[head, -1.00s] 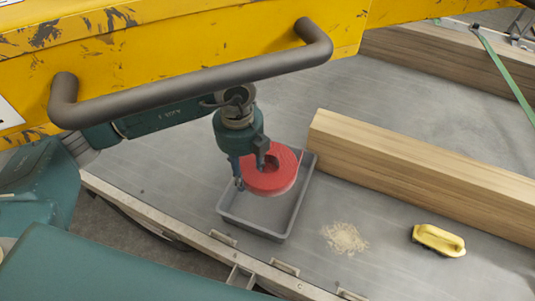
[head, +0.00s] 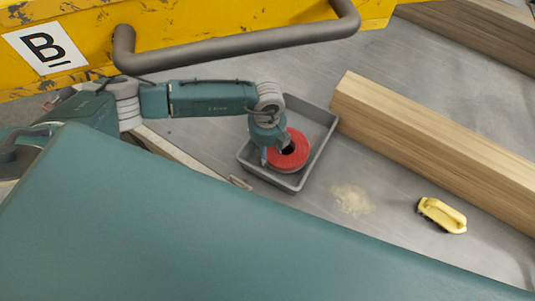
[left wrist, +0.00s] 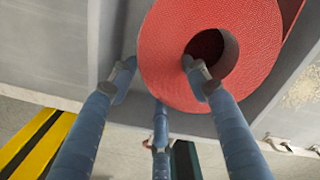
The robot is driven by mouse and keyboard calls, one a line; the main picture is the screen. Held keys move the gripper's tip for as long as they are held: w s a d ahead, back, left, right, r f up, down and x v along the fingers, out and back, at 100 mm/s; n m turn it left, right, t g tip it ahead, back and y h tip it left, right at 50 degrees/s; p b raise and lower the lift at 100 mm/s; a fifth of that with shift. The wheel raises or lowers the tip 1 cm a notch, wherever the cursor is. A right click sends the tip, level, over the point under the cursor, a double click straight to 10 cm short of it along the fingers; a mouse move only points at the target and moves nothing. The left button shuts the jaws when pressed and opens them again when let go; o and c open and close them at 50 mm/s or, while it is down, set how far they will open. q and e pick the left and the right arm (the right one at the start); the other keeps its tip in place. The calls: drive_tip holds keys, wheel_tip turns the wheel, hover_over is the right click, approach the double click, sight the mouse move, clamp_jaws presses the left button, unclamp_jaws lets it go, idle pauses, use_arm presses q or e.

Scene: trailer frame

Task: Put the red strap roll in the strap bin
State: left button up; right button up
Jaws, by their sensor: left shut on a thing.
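The red strap roll (head: 291,163) is a thick ring that lies flat within the outline of the strap bin, a shallow grey tray (head: 313,118). My left gripper (head: 275,151) is shut on the roll's wall. In the left wrist view the left gripper (left wrist: 160,76) has one finger outside the roll (left wrist: 253,65) and another in its hole. I cannot tell whether the roll touches the bin floor. My right gripper is out of view.
A long timber beam (head: 430,140) lies right of the bin. A yellow-handled brush (head: 442,214) and a sawdust pile (head: 352,199) are on the grey deck. A yellow beam with a dark handlebar (head: 240,42) crosses above my left arm.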

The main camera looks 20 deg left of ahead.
use_arm(q)
drive_tip(key=shift+d+f, duration=0.15)
drive_tip(key=shift+f, duration=0.45)
drive_tip(key=shift+d+f, duration=0.15)
drive_tip(key=shift+f, duration=0.75)
drive_tip(key=shift+a, duration=0.1)
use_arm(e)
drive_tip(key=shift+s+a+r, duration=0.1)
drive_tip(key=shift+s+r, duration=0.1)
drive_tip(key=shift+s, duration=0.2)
use_arm(q)
drive_tip(key=shift+f, duration=0.15)
drive_tip(key=o, duration=1.2)
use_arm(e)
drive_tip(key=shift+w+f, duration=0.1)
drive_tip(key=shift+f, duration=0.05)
